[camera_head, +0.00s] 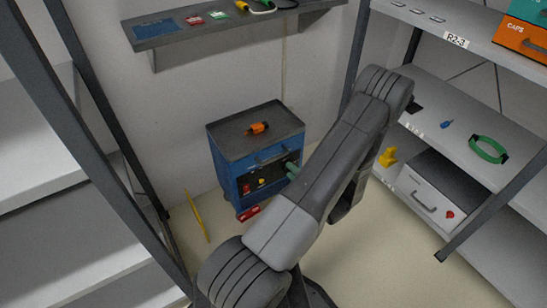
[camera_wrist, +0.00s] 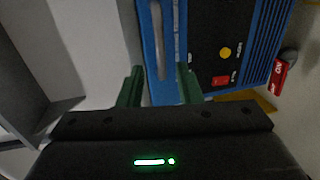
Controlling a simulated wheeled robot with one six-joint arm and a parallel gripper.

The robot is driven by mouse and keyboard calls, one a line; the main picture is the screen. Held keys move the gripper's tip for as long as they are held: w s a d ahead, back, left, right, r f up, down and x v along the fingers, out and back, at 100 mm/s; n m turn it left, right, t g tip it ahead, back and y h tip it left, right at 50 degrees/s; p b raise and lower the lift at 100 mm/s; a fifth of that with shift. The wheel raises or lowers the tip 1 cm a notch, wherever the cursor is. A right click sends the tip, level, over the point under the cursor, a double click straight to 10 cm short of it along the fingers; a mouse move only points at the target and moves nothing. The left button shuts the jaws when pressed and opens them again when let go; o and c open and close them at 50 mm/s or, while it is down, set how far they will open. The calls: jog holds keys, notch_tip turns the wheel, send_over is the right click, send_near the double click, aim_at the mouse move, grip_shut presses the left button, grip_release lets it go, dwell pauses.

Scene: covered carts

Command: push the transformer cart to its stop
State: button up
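A blue cart (camera_head: 226,170) with a dark top stands against the back wall in the head view. It is the only cart in view; I cannot read a name on it. In the wrist view its blue front (camera_wrist: 205,8) fills the top, with a pale handle bar (camera_wrist: 157,35), a yellow knob (camera_wrist: 225,53) and a red switch (camera_wrist: 221,80). My gripper (camera_wrist: 160,78) has two green fingers spread apart with nothing held. The bar's lower end shows between them; contact is not clear. In the head view my arm hides most of my gripper (camera_head: 292,171).
An orange tool (camera_head: 258,128) lies on the cart top. A red item (camera_head: 249,213) is low at the cart's front. A yellow rod (camera_head: 198,216) lies left on the floor. Shelving (camera_head: 440,93) stands right, a rack (camera_head: 110,130) left. A wall shelf (camera_head: 230,24) hangs above.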

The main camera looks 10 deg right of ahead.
aim_at(276, 158)
jog(key=b+x, duration=0.2)
jog(key=x, duration=0.9)
grip_shut()
